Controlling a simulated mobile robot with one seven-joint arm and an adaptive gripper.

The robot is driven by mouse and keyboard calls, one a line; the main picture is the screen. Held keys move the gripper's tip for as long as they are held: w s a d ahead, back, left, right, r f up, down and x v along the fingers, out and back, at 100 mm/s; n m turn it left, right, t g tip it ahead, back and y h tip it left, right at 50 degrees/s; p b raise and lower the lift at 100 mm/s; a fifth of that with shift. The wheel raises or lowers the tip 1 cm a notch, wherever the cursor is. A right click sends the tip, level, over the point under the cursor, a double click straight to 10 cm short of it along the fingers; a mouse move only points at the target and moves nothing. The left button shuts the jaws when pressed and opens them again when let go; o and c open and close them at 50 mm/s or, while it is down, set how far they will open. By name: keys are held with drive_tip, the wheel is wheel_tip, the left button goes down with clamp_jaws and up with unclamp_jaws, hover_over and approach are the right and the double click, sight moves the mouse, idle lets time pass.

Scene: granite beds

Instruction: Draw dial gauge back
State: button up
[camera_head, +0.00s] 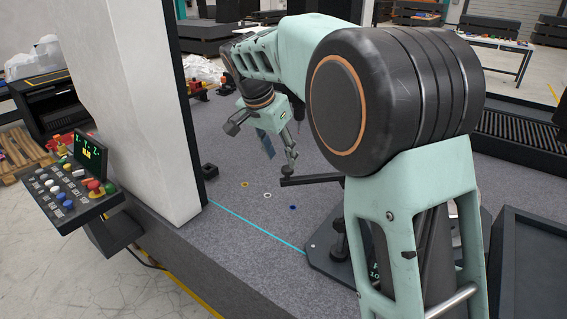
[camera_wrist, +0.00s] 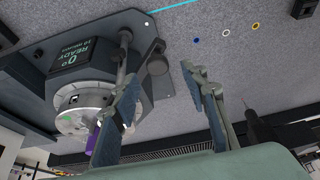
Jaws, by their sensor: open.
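The dial gauge stand has a dark base plate (camera_head: 325,262) on the granite in front of my arm, with a black post and a dark horizontal bar (camera_head: 312,180). In the wrist view, its box with a green "READY" display (camera_wrist: 70,56) is at upper left. A round silver-rimmed part (camera_wrist: 66,122), seemingly the gauge's dial, lies below it, left of my fingers. A purple piece beside it is partly hidden by the left finger. Contact cannot be told.
The grey granite bed (camera_head: 240,220) carries yellow, white and blue ring marks and a cyan line (camera_head: 255,224). A tall pale granite column (camera_head: 130,100) stands at left, with a button console (camera_head: 72,185) before it. The granite around the rings is clear.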

drive_tip(key=v, duration=0.7)
drive_tip(key=shift+r, duration=0.25)
